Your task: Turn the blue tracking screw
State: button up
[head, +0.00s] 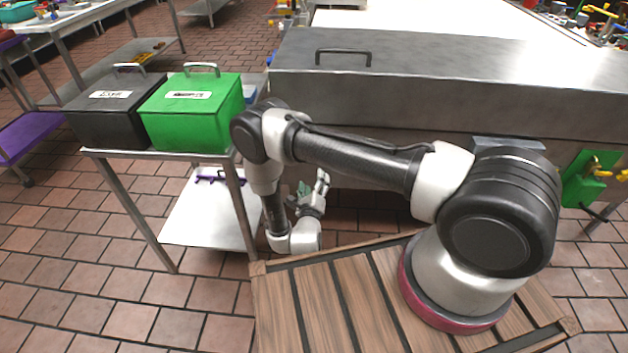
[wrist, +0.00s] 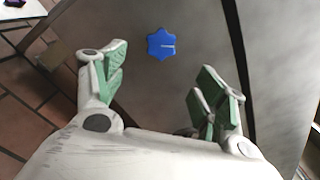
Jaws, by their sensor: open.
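The blue tracking screw (wrist: 157,45) is a star-shaped knob with a pale line on it, set on a grey metal panel (wrist: 190,18) in the wrist view. My gripper (wrist: 172,82) is open, with green pads on its two fingers. The screw shows beyond the fingertips, nearer the left finger, and neither finger touches it. In the head view my gripper (head: 316,187) hangs low beside the front of the metal machine (head: 430,110). The screw is hidden in the head view.
A metal cart (head: 160,156) at the left holds a black box (head: 112,120) and a green box (head: 195,125), close to my arm. A purple item (head: 215,178) lies on its lower shelf. Tiled floor is open at lower left.

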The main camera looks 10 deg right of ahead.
jog(key=w+d+n, duration=0.1)
jog(key=w+n, duration=0.5)
jog(key=n, duration=0.9)
jog(key=w+d+n, duration=0.2)
jog(key=w+n, duration=0.3)
jog(key=n, duration=1)
jog(key=shift+w+d+r, duration=0.15)
jog(key=shift+w+r, duration=0.2)
jog(key=shift+r, duration=0.1)
